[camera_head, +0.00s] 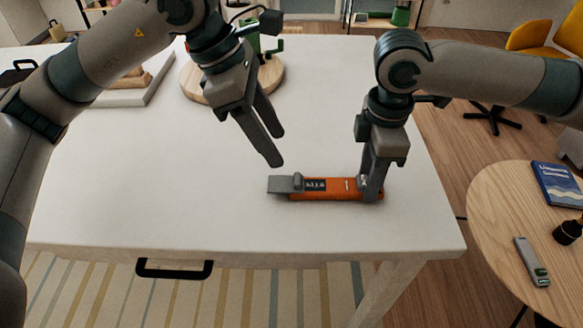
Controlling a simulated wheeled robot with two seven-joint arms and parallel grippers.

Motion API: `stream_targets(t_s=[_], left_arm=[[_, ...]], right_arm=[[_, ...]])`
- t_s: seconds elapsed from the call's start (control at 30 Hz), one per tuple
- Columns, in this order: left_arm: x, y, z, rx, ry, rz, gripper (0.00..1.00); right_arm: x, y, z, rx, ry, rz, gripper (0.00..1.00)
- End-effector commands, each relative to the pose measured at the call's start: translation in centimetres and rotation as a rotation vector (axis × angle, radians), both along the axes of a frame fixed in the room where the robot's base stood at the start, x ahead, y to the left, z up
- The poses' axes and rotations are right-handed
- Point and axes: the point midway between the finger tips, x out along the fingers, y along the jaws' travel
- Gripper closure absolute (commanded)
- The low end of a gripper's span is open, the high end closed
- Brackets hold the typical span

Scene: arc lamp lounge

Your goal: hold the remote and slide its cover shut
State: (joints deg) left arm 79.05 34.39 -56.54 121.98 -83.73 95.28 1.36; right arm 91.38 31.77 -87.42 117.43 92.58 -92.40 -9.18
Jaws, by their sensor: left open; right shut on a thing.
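The orange remote (328,195) lies flat on the white table near its front right part, with a dark labelled patch on its top. Its grey cover (280,185) sticks out at the remote's left end, with a small raised block on it. My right gripper (371,192) points down and is shut on the remote's right end, hiding part of it. My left gripper (277,148) is open and empty, above and behind the cover, apart from it.
A round wooden board (268,78) with a green item stands at the back, behind my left gripper. A pale tray (125,97) sits at the back left. A round side table (500,215) is to the right. The white table's front left is clear.

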Motion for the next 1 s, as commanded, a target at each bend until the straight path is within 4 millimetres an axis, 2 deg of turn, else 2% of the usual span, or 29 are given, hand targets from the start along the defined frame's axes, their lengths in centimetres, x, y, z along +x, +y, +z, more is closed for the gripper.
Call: stream_targets(t_s=[0.3,0.5,0.7,0.97,1.0], left_arm=[[0.1,-2.0,-5.0,0.002,0.003,0.0,0.53],[0.2,-3.0,-7.2,0.001,0.002,0.0,0.53],[0.3,-3.4,-8.0,0.0,0.001,0.0,0.53],[0.3,-3.4,-8.1,0.0,0.0,0.0,0.53],[0.3,-3.4,-8.1,0.0,0.0,0.0,0.6]], right_arm=[[0.0,0.0,0.0,0.0,0.0,0.0,0.89],[0.0,0.0,0.0,0.0,0.0,0.0,0.89],[0.0,0.0,0.0,0.0,0.0,0.0,0.89],[0.0,0.0,0.0,0.0,0.0,0.0,0.89],[0.0,0.0,0.0,0.0,0.0,0.0,0.89]])
